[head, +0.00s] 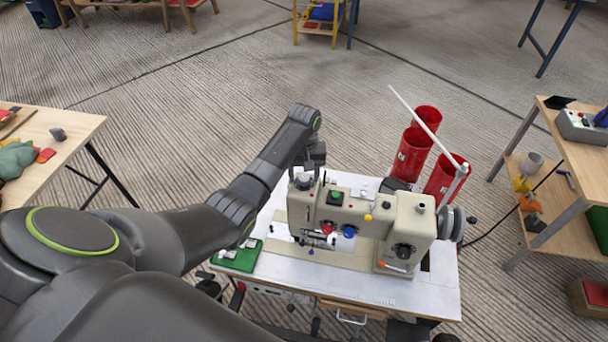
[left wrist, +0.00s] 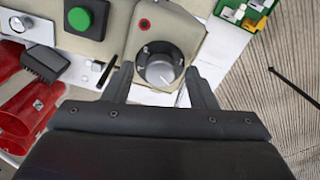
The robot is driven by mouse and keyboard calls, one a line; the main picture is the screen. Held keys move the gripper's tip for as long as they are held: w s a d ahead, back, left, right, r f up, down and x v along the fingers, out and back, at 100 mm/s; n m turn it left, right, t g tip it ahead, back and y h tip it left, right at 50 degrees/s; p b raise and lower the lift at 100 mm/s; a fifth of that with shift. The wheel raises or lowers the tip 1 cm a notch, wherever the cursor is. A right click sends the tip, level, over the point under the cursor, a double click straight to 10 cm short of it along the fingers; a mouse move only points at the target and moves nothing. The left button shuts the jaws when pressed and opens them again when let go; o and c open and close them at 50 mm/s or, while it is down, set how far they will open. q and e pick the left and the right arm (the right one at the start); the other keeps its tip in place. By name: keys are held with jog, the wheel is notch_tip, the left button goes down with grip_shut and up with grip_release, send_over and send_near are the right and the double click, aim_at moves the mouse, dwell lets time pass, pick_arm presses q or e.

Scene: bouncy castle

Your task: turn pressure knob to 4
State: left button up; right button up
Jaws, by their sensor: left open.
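A beige sewing machine (head: 345,212) stands on a white-topped table. The round grey knob (left wrist: 160,70) on the top of its left end shows in the left wrist view, in a dark ring with small light marks. No digits are readable, so its setting cannot be told. It also shows small in the head view (head: 304,181). My left gripper (left wrist: 159,76) is open, with one finger on each side of the knob in that view. Whether the fingers touch it or are still above it cannot be told. In the head view my left gripper (head: 313,165) is over the machine's left end. My right gripper is not in view.
A green button (left wrist: 79,18) sits beside the knob on the machine. Red thread cones (head: 412,155) and a thin white rod (head: 415,115) stand behind the machine. A green tray (head: 240,256) lies at the table's left. Wooden tables stand left and right.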

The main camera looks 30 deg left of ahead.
pick_arm(q)
jog(key=shift+f, duration=0.2)
jog(key=c, duration=1)
jog(key=shift+r, duration=0.1)
